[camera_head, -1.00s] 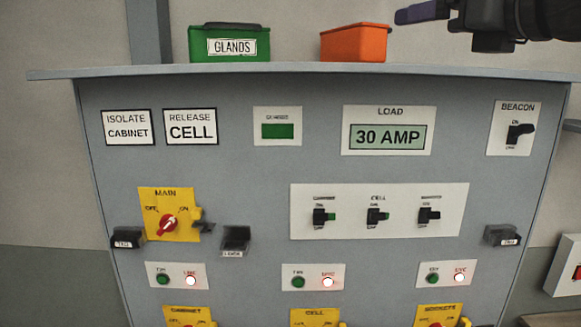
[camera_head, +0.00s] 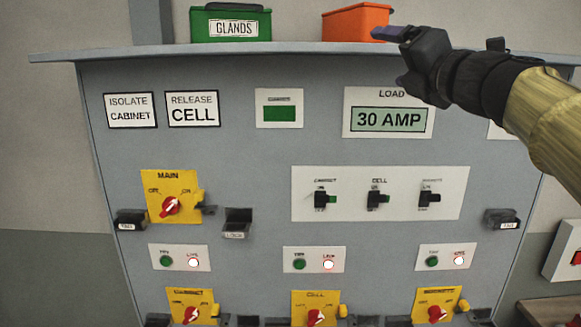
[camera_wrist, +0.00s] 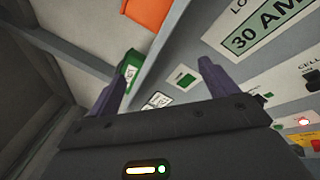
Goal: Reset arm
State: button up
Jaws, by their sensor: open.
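My gripper (camera_head: 388,33) is in the upper right of the head view, in front of the cabinet's top edge near the orange bin. In the wrist view its two purple fingers (camera_wrist: 160,88) stand well apart, with nothing between them in its grasp. My arm reaches in from the right and hides most of the beacon panel. The grey control cabinet (camera_head: 250,150) fills the head view, and part of its face shows tilted in the wrist view.
A green GLANDS bin (camera_head: 275,22) and an orange bin (camera_head: 350,24) stand on the cabinet top (camera_head: 150,52). Below are the main switch (camera_head: 172,205), several breakers and the load display (camera_head: 388,119). A red-button box (camera_head: 566,255) is at the right.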

jog(key=w+d+f+m+g+h+b, duration=0.1)
jog(key=w+f+m+g+h, duration=0.2)
jog(key=f+m, duration=1.05)
jog(key=d+f+m+g+h+b, duration=0.15)
jog(key=f+m+h, duration=0.45)
jog(key=f, duration=1.4)
jog(key=s+a+f+m+g+y, duration=0.1)
jog(key=s+f+m+g, duration=0.4)
jog(key=s+f, duration=0.5)
jog(key=s+a+f+m+g+y+b, duration=0.1)
jog(key=s+a+f+m+g, duration=0.2)
jog(key=f, duration=1.4)
jog(key=s+m+g, duration=0.3)
jog(key=s, duration=0.4)
jog(key=shift+s+a+f, duration=0.15)
jog(key=shift+s+a, duration=0.15)
jog(key=shift+a, duration=0.05)
